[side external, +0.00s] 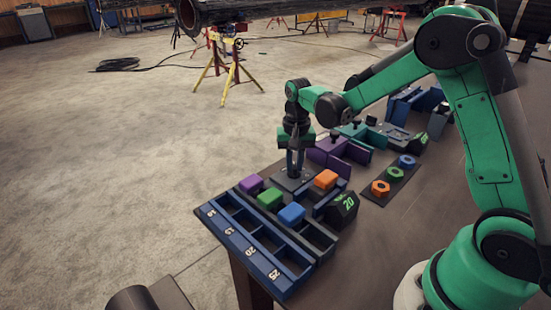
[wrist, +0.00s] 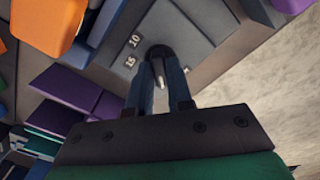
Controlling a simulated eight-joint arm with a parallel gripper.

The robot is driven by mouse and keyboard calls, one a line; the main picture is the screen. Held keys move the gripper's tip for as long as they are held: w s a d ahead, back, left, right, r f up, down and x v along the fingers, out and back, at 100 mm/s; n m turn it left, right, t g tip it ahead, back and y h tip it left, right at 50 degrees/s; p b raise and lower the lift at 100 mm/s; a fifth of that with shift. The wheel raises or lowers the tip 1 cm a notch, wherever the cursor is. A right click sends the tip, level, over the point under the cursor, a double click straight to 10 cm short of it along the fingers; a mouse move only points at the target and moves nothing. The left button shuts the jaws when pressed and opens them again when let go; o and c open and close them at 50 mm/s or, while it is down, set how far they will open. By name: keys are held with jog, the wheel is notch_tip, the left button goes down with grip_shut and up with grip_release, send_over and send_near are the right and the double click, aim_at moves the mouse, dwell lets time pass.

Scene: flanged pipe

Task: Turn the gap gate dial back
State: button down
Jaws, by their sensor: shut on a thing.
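The gap gate dial (wrist: 159,53) is a small dark knob with a pale pointer, on a grey plate marked 10 and 15 in the wrist view. The plate (wrist: 200,28) also shows in the side view (side external: 281,183), below my gripper. My gripper (wrist: 161,80) points down at the plate, with its two dark blue fingers shut on the dial, one on each side. In the side view my gripper (side external: 295,167) hides most of the knob. A dark box (side external: 343,208) to the right shows a green 20.
A blue slotted tray (side external: 233,236) with number labels lies in front. Purple (side external: 251,184), green (side external: 270,199), blue (side external: 292,213) and orange (side external: 326,179) blocks stand near the plate. Purple fixtures (side external: 330,153) stand behind. Hex nuts (side external: 380,188) lie to the right.

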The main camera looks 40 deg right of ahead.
aim_at(294, 165)
jog(key=c, duration=0.8)
grip_release()
jog(key=shift+r, duration=2.85)
